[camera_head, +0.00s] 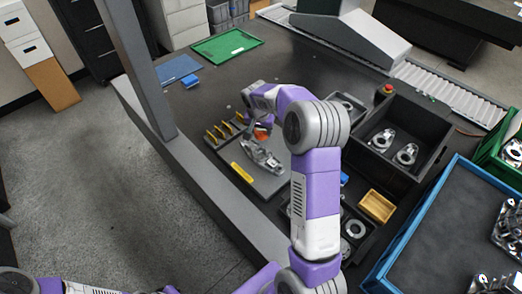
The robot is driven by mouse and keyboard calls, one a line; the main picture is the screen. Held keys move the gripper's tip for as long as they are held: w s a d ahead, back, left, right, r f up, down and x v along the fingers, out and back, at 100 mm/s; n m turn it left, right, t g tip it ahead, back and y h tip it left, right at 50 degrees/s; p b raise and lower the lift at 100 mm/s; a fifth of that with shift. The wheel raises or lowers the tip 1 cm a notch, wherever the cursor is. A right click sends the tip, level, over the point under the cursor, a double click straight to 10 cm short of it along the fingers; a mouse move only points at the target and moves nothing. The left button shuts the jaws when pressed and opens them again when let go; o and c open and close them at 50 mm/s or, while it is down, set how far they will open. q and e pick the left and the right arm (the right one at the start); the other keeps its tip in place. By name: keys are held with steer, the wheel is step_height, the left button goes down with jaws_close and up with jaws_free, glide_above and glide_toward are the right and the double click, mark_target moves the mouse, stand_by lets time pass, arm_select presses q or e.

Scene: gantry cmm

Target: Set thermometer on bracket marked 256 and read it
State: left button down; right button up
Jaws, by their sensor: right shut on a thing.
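My right gripper (262,126) is over the dark plate (276,182) on the table, partly hidden by its own wrist. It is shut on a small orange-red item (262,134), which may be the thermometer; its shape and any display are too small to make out. A silvery metal bracket (262,157) lies on the plate just below the item in the picture. I cannot tell whether they touch. No number 256 is readable. A yellow label (242,173) lies at the plate's near left. My left gripper is not in view; only part of that arm shows at the bottom left.
Several yellow upright pieces (218,132) stand left of the bracket. A black bin (418,163) with metal parts, a yellow box (377,206) and a blue-rimmed tray (425,232) are to the right. A grey post (143,75) rises at left. A green tray (226,46) lies behind.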

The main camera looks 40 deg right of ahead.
step_height(320, 180, down, 9)
steer(key=shift+f+b, duration=0.2)
steer(key=shift+b, duration=0.8)
steer(key=shift+f, duration=0.15)
steer(key=o, duration=1.1)
steer(key=shift+c, duration=0.2)
